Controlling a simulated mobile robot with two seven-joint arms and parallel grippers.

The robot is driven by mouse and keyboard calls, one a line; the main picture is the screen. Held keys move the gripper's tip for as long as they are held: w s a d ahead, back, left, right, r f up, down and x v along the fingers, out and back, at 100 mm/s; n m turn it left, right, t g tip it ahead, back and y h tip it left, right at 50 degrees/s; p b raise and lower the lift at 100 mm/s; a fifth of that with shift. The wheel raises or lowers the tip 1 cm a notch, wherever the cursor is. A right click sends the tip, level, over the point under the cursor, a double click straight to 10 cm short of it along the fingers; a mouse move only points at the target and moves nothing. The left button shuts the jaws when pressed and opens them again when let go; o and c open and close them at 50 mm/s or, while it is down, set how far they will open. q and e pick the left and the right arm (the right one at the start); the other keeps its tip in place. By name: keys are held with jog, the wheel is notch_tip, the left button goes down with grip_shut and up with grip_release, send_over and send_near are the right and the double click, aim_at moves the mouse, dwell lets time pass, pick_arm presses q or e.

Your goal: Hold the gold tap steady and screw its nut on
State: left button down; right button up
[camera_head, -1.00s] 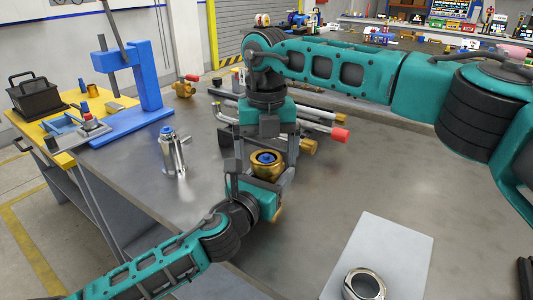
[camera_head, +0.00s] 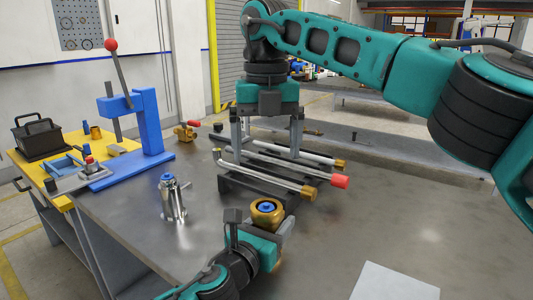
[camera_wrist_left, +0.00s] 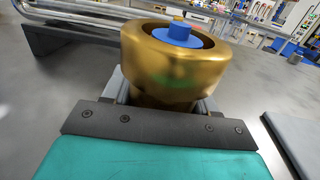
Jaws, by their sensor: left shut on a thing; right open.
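The gold tap (camera_head: 267,218) stands upright in my left gripper (camera_head: 262,224), with a blue core (camera_head: 267,207) in its open top. In the left wrist view the tap (camera_wrist_left: 175,75) shows a wide gold ring around the blue core (camera_wrist_left: 178,33). I cannot tell whether this ring is a separate nut. My left gripper is shut on the tap; its fingertips are mostly hidden behind it. My right gripper (camera_head: 266,138) is open and empty, pointing down above and behind the tap, clear of it.
Pipes with gold and red ends (camera_head: 290,170) lie on a dark rack (camera_head: 238,188) behind the tap. A silver tap (camera_head: 173,203) stands to the left. A blue press (camera_head: 150,122) stands at the back left. A pale mat (camera_head: 395,283) lies front right; the right of the bench (camera_head: 400,210) is clear.

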pick_arm(q)
jog(key=shift+c, duration=1.2)
grip_release()
jog(key=p+v, duration=0.1)
jog(key=v, duration=1.2)
jog(key=shift+f, duration=0.1)
